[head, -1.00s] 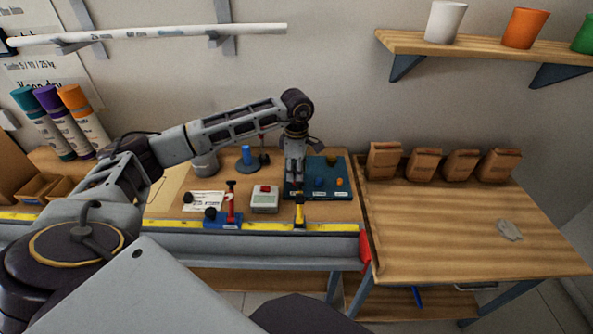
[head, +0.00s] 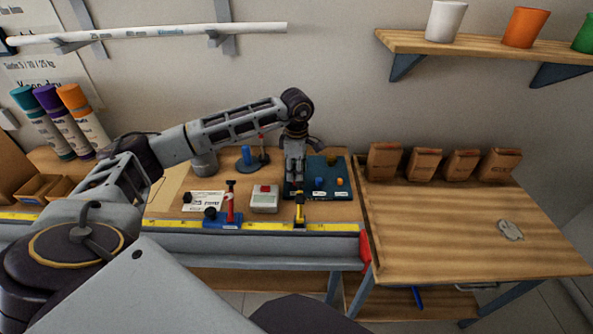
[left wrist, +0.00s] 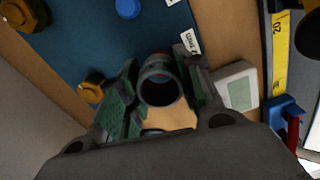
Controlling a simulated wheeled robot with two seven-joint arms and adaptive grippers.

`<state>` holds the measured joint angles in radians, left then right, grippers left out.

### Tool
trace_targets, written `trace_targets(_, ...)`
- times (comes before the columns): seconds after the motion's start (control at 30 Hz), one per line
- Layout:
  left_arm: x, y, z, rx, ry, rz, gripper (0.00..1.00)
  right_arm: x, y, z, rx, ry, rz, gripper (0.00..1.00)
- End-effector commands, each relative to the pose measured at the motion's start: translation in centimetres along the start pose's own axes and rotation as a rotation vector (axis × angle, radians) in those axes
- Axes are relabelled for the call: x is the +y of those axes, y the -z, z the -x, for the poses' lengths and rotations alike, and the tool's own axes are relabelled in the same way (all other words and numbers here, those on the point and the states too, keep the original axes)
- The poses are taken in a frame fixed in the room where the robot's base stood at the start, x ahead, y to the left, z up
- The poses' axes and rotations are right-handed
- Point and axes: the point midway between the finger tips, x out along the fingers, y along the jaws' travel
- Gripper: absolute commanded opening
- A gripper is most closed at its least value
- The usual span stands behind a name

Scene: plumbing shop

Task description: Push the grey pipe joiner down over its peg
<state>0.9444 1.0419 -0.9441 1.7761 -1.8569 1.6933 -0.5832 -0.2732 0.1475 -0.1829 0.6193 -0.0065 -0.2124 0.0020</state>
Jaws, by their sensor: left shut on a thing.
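The grey pipe joiner (left wrist: 160,88) shows in the left wrist view as a round, open-ended tube with a dark bore. My left gripper (left wrist: 160,92) is shut on it, one finger on each side. In the head view my left gripper (head: 294,182) points down over the left part of the dark blue peg board (head: 325,164). The fingers hide the joiner there. The joiner's peg is hidden, and I cannot tell whether the joiner is around it. A blue peg piece (head: 319,183) and a small orange one (head: 340,182) stand to the right. My right gripper is not in view.
A grey box with a red button (head: 264,198) stands left of the board. A red-handled tool on a blue base (head: 229,206) is further left. A yellow tape (head: 170,225) runs along the front edge. Brown bags (head: 423,164) stand on the right table, whose middle is mostly clear.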

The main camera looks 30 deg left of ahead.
Motion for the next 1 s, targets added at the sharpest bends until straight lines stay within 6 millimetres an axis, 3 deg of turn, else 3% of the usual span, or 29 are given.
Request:
trace_targets(0.13,0.0,0.0,0.0,0.000,0.000,0.000,0.19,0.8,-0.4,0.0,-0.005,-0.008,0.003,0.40)
trace_targets(1.0,0.0,0.0,-1.4,0.000,0.001,0.000,0.19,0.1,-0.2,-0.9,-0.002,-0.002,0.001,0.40)
